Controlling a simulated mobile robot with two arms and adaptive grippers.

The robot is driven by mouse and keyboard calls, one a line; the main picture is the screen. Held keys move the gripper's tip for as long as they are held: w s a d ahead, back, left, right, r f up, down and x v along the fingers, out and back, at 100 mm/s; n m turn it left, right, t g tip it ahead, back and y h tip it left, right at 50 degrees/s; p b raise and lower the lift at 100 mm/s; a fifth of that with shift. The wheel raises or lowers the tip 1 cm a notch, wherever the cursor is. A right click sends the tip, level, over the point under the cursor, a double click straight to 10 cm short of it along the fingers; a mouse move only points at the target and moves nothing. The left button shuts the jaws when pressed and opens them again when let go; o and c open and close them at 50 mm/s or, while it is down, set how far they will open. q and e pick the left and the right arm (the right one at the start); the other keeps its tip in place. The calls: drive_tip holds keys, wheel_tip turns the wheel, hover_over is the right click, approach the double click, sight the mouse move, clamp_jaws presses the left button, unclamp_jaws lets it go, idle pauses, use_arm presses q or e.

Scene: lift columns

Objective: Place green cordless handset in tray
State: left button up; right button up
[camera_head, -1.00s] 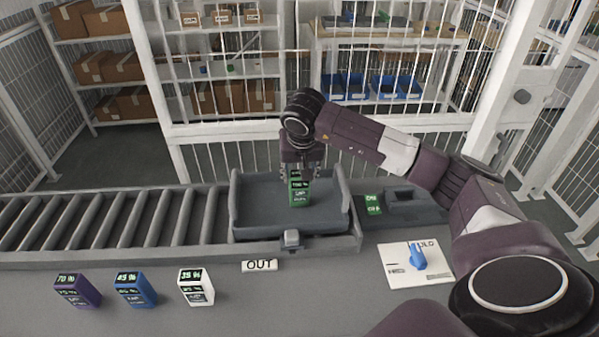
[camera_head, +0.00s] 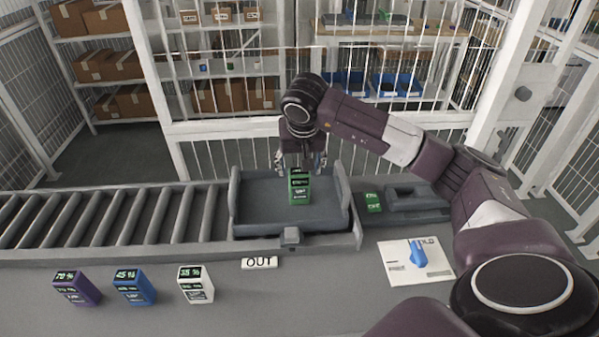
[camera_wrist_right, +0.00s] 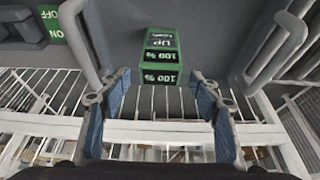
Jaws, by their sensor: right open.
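The green handset (camera_head: 299,188) stands upright in the grey tray (camera_head: 262,222), right of the tray's middle. Its display reads 100 % in the right wrist view (camera_wrist_right: 161,62). My right gripper (camera_head: 300,170) is just behind and above the handset. Its two fingers (camera_wrist_right: 158,110) are spread wide, with nothing between the tips, and the handset lies beyond them. My left gripper is not in view.
The tray sits at the right end of a roller conveyor (camera_head: 110,222). Purple (camera_head: 76,288), blue (camera_head: 134,287) and white (camera_head: 195,284) handsets stand in front, near an OUT label (camera_head: 259,262). A blue item (camera_head: 417,255) lies on a white card (camera_head: 398,268).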

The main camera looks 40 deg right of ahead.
drive_tip(key=b+v, duration=0.1)
drive_tip(key=v, duration=0.8)
drive_tip(key=shift+r, duration=0.2)
drive_tip(key=shift+s+a+r, duration=0.1)
